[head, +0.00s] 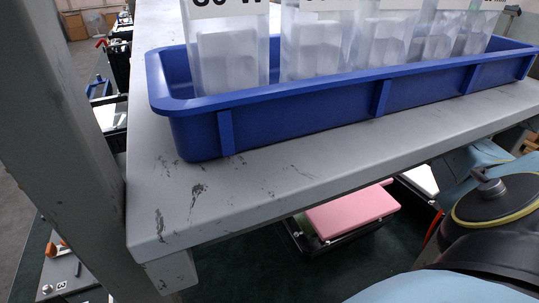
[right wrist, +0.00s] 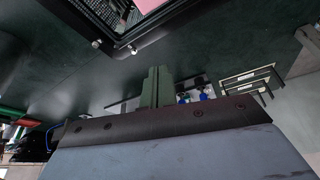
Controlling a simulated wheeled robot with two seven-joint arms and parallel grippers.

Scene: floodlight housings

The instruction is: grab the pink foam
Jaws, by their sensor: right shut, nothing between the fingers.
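The pink foam (head: 350,210) is a flat pink slab on a dark frame, low down beyond the front edge of the grey shelf in the head view. The shelf hides part of it. In the right wrist view a small piece of pink (right wrist: 148,5) shows at the top edge, above a dark tray-like frame. My right gripper (right wrist: 158,70) shows there with its two greenish fingers together and empty, apart from the pink. The head view shows part of my right arm at the right, but not its fingertips. My left gripper is not in view.
The grey shelf (head: 240,185) holds a blue bin (head: 300,120) with several clear bags, above the pink foam. A grey post (head: 60,150) stands at the left. Black wire-like frames (right wrist: 245,85) lie right of the fingers in the wrist view. Dark green surface lies around the tray.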

